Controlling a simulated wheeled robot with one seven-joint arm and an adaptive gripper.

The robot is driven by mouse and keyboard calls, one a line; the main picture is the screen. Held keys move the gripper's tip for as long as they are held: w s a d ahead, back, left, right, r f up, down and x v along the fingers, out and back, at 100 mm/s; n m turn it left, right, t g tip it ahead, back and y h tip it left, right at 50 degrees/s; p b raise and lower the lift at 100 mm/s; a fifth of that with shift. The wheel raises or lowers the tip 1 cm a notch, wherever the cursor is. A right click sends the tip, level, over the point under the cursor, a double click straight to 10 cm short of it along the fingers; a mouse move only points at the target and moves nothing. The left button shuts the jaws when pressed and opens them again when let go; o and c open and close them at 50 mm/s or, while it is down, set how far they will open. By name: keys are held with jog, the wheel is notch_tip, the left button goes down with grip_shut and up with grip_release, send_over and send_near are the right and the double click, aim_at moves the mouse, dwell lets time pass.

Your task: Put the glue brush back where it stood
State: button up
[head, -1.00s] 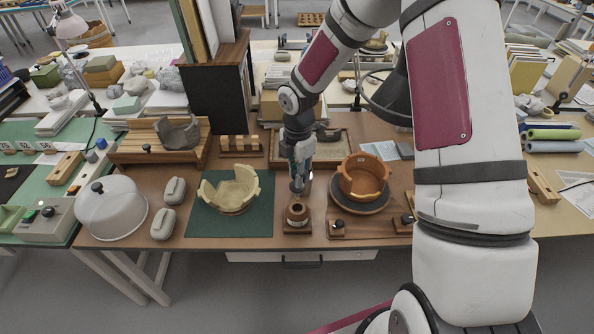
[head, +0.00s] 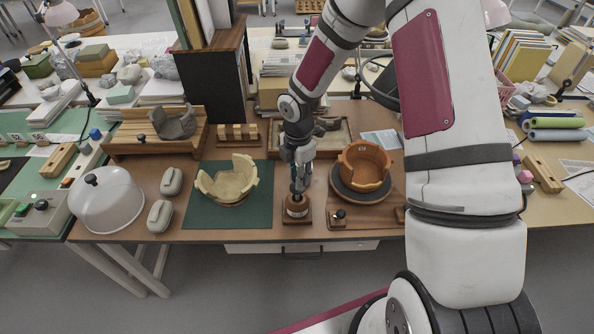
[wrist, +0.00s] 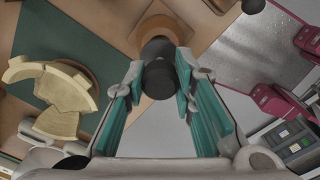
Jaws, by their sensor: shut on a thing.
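My gripper (head: 299,181) points down over the glue pot (head: 297,208), a small brown round pot with a pale band on a square wooden base near the table's front edge. In the wrist view its two teal-padded fingers (wrist: 160,98) are shut on the dark handle of the glue brush (wrist: 160,78). The brush points down at the pot, whose brown body (wrist: 158,27) shows beyond the handle. The bristle end is hidden, and I cannot tell how deep it sits in the pot.
A pale, partly assembled vessel (head: 228,183) lies on a green mat (head: 200,217) to the left. An orange-brown vessel (head: 364,165) stands on a dark turntable (head: 341,188) to the right. A small wooden block with a dark knob (head: 338,216) is close to the pot's right.

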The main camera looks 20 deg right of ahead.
jog(key=shift+f+b, duration=0.6)
jog(key=shift+f, duration=1.65)
jog(key=o, duration=0.9)
jog(key=shift+r, duration=0.1)
notch_tip(320, 180, up, 12)
jog(key=shift+f, duration=0.1)
dwell(0.4)
